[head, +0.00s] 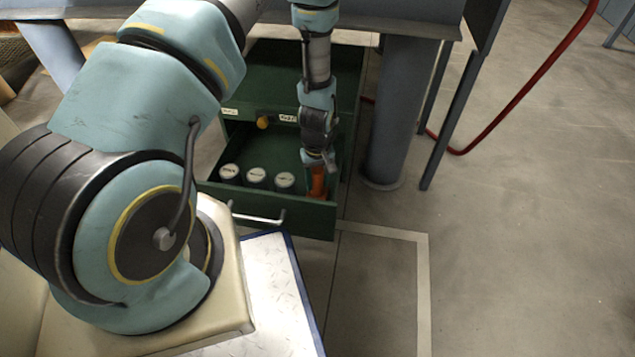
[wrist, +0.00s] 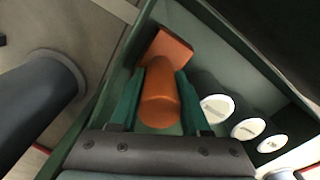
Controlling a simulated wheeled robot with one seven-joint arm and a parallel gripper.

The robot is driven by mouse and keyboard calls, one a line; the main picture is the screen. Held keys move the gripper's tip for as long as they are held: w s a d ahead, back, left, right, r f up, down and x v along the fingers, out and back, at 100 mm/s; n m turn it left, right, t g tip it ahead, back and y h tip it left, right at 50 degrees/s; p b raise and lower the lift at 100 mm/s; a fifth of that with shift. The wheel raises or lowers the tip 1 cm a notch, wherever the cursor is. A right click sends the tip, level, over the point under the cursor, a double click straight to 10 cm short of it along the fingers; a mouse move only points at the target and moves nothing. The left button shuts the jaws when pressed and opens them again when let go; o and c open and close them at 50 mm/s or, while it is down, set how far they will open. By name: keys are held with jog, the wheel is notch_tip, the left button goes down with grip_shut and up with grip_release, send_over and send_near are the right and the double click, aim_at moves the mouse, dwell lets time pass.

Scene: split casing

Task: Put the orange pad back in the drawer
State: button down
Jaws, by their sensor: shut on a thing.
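The orange pad (head: 318,183) is down inside the open green drawer (head: 308,221), at the drawer's right side. In the wrist view the orange pad (wrist: 160,101) shows a rounded grip part and a flat squarish end. My gripper (wrist: 162,90) is shut on the rounded part, with one green finger on each side. In the head view my gripper (head: 318,165) reaches down into the drawer and hides part of the pad. I cannot tell whether the pad touches the drawer floor.
Three white-topped cylinders (head: 256,176) stand in the drawer left of the pad; they also show in the wrist view (wrist: 248,128). The drawer wall is close to the pad. A grey post (head: 392,115) stands right of the cabinet.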

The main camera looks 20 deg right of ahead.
jog(key=shift+c, duration=1.8)
grip_release()
notch_tip(320, 180, up, 12)
jog(key=p, duration=0.4)
jog(key=shift+r+p, duration=0.15)
jog(key=shift+p, duration=0.25)
jog(key=w+a+r+t, duration=0.1)
jog(key=w+a+r, duration=0.1)
jog(key=a+r, duration=1.7)
jog(key=s+a+r+m, duration=0.1)
jog(key=s+a+r, duration=0.3)
jog(key=a+r, duration=0.2)
notch_tip(320, 180, up, 2)
jog(key=shift+s+r+t, duration=0.1)
jog(key=shift+s+t, duration=0.2)
jog(key=shift+s, duration=0.1)
